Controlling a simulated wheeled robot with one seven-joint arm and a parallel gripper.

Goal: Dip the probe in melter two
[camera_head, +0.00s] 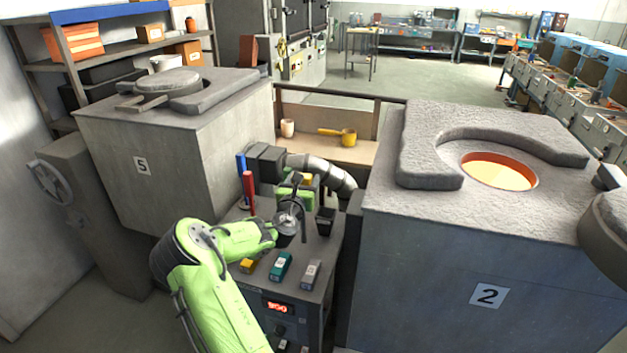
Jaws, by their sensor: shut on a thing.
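Melter two (428,262) is the large grey block at right with a "2" label. Its round opening glows orange (497,172) and is uncovered, with a raised grey collar (437,135) partly around it. My green arm reaches over the small bench between the melters. My gripper (303,186) is above the back of this bench, left of melter two and apart from it. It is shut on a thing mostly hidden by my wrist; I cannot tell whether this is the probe. A red stick (248,190) and a blue stick (240,166) stand upright left of the gripper.
The bench (312,285) carries yellow (248,265), teal (281,265) and grey (311,273) blocks and a dark cup (325,221). A melter labelled "5" (205,150) stands left. A curved pipe (325,170) lies behind the gripper. A round grey lid (607,226) is at the right edge.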

